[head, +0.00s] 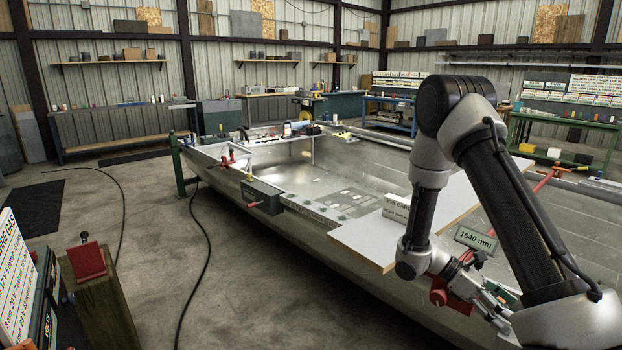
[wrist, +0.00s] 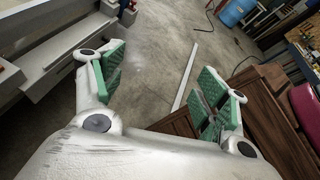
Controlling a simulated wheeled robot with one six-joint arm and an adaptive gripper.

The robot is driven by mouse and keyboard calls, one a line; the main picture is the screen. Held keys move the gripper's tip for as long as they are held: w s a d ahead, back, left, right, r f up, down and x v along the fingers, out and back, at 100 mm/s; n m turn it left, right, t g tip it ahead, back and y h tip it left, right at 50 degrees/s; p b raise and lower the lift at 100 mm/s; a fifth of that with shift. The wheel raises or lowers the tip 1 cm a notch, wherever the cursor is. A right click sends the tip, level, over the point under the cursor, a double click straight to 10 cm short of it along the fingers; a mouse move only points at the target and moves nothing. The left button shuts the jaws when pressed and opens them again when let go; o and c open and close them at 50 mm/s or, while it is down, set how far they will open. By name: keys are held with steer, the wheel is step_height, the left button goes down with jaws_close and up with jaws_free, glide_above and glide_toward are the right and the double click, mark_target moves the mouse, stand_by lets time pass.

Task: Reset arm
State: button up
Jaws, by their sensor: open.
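My arm rises on the right of the head view and folds down in front of the hull's near side. My gripper (wrist: 160,85) is open in the wrist view, its two green-padded fingers spread wide with nothing between them. Bare concrete floor shows beyond the fingers. In the head view the gripper end is low at the right, partly hidden among my arm links, and its fingers are hard to make out. The metal hull (head: 355,268) lies beneath and behind the arm.
A red clamp (head: 440,292) is close to my wrist. A brown wooden cabinet (wrist: 275,115) and a white strip (wrist: 186,75) show in the wrist view. Floor left of the hull is mostly clear.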

steer(key=s+a+r+m+t+y, duration=0.3)
steer(key=s+r+m+t, duration=0.1)
steer(key=r, duration=0.5)
steer(key=s+a+r+m+t+y, duration=0.3)
steer(key=s+r+m+t+y, duration=0.1)
steer(key=r, duration=0.6)
steer(key=s+a+r+m+t+y, duration=0.3)
steer(key=s+a+r+m+t, duration=0.1)
steer(key=r, duration=0.5)
steer(key=shift+r+m+t, duration=0.15)
steer(key=shift+m+t, duration=0.25)
